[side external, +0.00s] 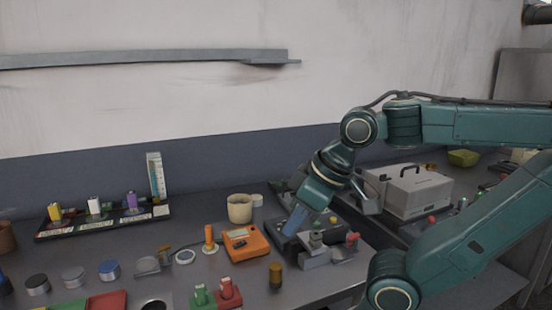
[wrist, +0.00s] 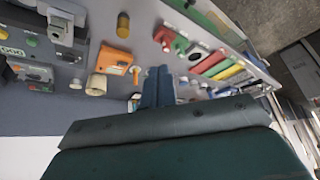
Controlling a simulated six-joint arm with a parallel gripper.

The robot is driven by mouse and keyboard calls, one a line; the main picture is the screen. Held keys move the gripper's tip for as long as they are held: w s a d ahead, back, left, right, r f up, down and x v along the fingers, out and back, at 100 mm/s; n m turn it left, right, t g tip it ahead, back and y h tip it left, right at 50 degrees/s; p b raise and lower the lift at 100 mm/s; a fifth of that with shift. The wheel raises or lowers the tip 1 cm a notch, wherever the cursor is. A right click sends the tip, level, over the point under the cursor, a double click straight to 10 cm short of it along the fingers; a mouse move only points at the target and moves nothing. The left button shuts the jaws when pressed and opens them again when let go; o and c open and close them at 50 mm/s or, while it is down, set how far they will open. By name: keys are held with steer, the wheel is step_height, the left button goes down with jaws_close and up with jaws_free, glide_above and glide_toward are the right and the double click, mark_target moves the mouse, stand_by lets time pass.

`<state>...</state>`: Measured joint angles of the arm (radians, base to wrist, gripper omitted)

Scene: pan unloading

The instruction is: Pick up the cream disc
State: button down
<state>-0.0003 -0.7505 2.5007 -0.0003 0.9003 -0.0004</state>
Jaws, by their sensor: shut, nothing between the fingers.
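A small cream disc-like piece (side external: 257,199) stands on the bench just right of and behind a cream cup (side external: 240,208). In the wrist view the small pale piece (wrist: 75,84) shows beside the cup (wrist: 97,84).
An orange device (side external: 245,243) and an orange-handled tool (side external: 210,240) stand left of my gripper. A grey clamp-like fixture (side external: 316,256) is close below it. A rack of coloured items (side external: 100,226) is at the back left. A grey case (side external: 418,193) stands right.

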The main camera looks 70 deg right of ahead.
steer(key=c, duration=0.7)
jaws_free()
steer(key=shift+o, duration=0.2)
steer(key=shift+w+r, duration=0.1)
